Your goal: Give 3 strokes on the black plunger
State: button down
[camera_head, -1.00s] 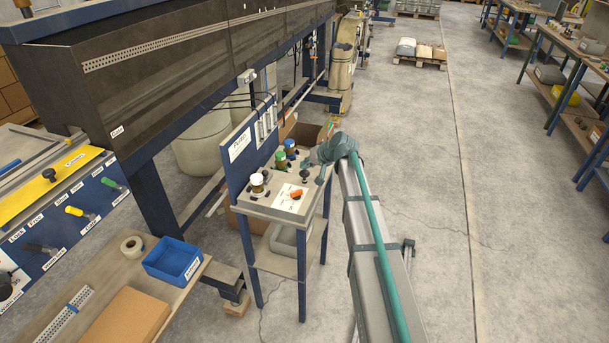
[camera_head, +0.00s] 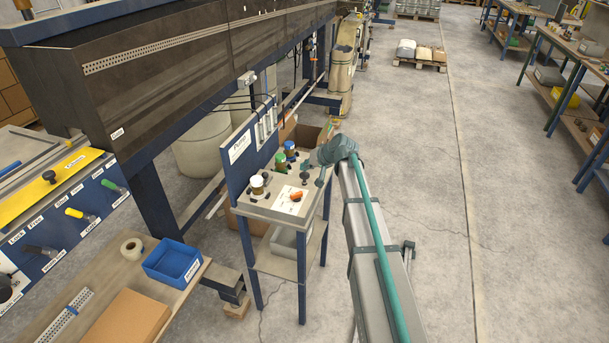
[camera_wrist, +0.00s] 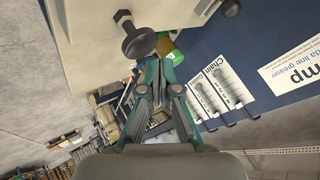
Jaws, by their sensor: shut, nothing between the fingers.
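The black plunger (camera_head: 304,176) has a dark round knob on a thin stem and stands on the right side of the small pump stand's top (camera_head: 262,205). In the wrist view the plunger (camera_wrist: 138,41) appears large, just above and left of my fingertips. My gripper (camera_head: 320,181) is just right of the plunger in the head view. In the wrist view my gripper (camera_wrist: 160,66) has its fingertips together with nothing between them.
A blue bin (camera_head: 172,262) sits on the bench at left.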

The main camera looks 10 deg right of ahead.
aim_at(305, 174)
jog(key=shift+f, duration=0.1)
jog(key=shift+f+b, duration=0.35)
jog(key=shift+b, duration=0.05)
jog(key=shift+f+b, duration=1)
jog(key=shift+f, duration=0.3)
dwell(1.6)
jog(key=shift+r, duration=0.15)
jog(key=shift+r+p, duration=0.6)
jog(key=shift+r, duration=1)
jog(key=shift+r+p, duration=1)
jog(key=shift+r, duration=1.5)
